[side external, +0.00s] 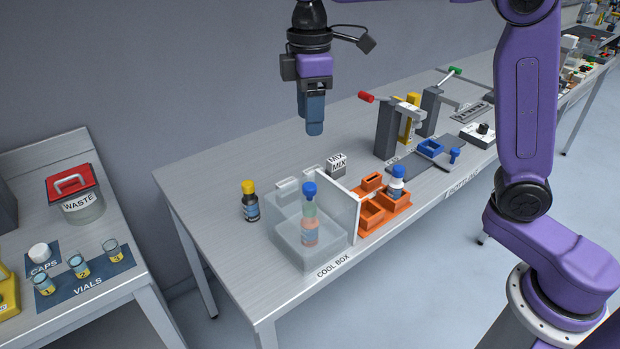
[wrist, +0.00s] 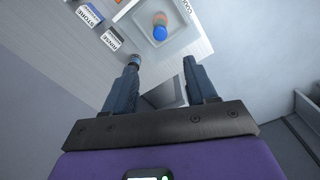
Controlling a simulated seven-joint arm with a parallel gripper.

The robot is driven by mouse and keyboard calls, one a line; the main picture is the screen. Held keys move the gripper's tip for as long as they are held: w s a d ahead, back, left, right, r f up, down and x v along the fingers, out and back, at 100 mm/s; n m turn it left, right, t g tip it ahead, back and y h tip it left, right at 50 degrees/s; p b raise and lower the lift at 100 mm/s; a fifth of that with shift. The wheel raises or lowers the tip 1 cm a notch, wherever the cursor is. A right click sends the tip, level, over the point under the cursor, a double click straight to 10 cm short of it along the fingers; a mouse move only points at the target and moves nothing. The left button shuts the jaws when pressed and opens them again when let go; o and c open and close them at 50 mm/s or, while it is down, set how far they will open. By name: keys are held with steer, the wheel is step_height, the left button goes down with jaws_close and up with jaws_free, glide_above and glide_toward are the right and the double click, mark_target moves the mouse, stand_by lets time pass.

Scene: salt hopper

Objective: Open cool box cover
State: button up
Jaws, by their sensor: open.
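The cool box (side external: 285,245) is a clear, pale box near the front edge of the bench, also in the wrist view (wrist: 185,45). A blue-capped bottle (side external: 309,232) stands inside; its cap (wrist: 160,33) shows from above. A pale, white-edged panel (side external: 345,215) stands upright along the box's right side; I cannot tell for sure whether it is the cover. My gripper (side external: 315,132) points down, empty, well above and behind the box. In the wrist view its fingers (wrist: 160,68) are apart with nothing between them.
A yellow-capped dark bottle (side external: 250,203) stands left of the box. A MIX block (side external: 337,164) is behind it. Lever stands (side external: 386,130) are farther right. The bench's left rear is clear.

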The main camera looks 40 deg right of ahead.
mark_target(309, 186)
step_height(309, 186, down, 15)
steer(key=shift+r, duration=0.1)
stand_by(0.3)
steer(key=shift+c, duration=0.4)
steer(key=shift+a, duration=0.1)
jaws_close()
